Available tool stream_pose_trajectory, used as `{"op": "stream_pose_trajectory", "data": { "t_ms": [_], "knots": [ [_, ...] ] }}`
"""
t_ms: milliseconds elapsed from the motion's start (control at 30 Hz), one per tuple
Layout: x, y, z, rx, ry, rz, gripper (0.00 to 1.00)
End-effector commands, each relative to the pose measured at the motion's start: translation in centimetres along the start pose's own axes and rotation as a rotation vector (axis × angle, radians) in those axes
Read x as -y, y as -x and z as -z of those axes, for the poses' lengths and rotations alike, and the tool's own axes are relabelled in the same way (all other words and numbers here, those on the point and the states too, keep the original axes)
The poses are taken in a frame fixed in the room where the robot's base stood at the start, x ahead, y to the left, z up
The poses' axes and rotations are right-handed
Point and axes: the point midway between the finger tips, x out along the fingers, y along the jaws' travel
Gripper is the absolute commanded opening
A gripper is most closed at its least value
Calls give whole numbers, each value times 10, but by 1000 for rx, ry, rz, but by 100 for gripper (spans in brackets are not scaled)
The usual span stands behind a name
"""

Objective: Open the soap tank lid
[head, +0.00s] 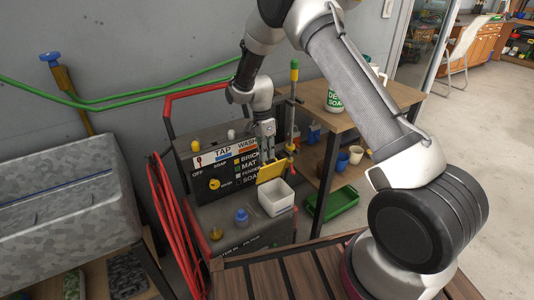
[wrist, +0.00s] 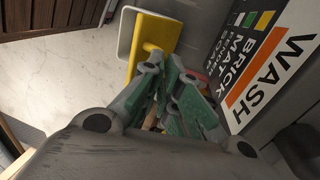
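The soap tank (head: 279,206) is a white open-topped box on the dark machine's lower deck. Its yellow lid (head: 272,171) stands steeply raised at the tank's back edge, and the tank's inside shows. My gripper (head: 267,156) points down right at the lid's upper edge. In the wrist view, the yellow lid (wrist: 142,72) and the white tank rim (wrist: 126,32) lie just beyond my green-padded fingers (wrist: 168,80). The fingers are close together by a yellow bar on the lid. They hide part of it, so I cannot tell whether they grip it.
The control panel (head: 222,171) with printed labels stands right behind the tank. A blue-capped bottle neck (head: 241,217) and a yellow knob (head: 215,233) are to its left. A red hose (head: 173,220) hangs at left. A wooden table (head: 390,97) and green tray (head: 335,203) are at right.

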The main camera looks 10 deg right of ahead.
Motion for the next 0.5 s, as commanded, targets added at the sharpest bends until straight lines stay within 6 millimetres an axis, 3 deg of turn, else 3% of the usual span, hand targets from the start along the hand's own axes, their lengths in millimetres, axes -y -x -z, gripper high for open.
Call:
{"op": "stream_pose_trajectory", "data": {
  "t_ms": [33,67,233,333,500],
  "knots": [
    [-7,-18,-2,5,-4,-23,0],
    [-7,-18,-2,5,-4,-23,0],
    [-7,-18,-2,5,-4,-24,30],
    [-6,-17,-2,5,-4,-22,38],
    [-5,-16,-2,4,-3,-18,36]
  ]
}}
